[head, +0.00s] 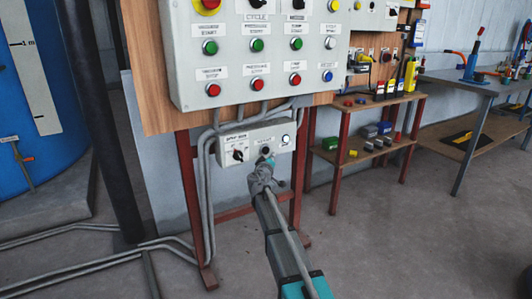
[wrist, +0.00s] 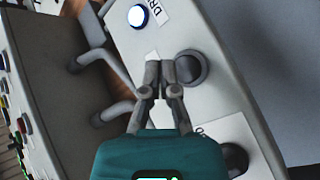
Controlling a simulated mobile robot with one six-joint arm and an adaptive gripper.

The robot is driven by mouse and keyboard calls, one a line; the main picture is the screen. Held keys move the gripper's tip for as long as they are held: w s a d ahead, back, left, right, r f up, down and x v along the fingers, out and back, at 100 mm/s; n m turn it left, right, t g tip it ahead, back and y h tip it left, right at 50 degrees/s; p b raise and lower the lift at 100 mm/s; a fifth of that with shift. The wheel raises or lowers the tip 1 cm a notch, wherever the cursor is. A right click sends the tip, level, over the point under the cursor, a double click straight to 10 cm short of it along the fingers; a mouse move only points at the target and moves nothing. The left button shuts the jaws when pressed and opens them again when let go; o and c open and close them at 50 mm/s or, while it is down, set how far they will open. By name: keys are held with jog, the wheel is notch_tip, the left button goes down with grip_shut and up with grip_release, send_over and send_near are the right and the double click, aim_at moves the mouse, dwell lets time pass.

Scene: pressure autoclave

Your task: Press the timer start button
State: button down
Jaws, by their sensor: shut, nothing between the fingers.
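A small grey control box (head: 232,143) hangs below the large panel. It carries a black rotary knob (head: 238,155) at left, a dark round button (wrist: 190,68) in the middle and a white lit button (head: 286,138) at right, blue-rimmed in the wrist view (wrist: 138,16). I cannot read which label names the timer start. My gripper (wrist: 159,72) is shut and empty, its fingertips beside the dark button's left edge in the wrist view; contact is unclear. In the head view, my gripper (head: 266,162) is in front of the box's middle.
The large panel (head: 225,60) above holds several green, red and blue buttons. Grey conduits (head: 207,170) run beside the box. Red-legged shelves (head: 375,150) and a workbench (head: 480,90) stand at right. A blue tank (head: 35,110) stands at left.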

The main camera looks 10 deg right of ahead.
jog(key=s, duration=0.1)
jog(key=s+d, duration=0.1)
jog(key=shift+s, duration=0.35)
dwell(0.6)
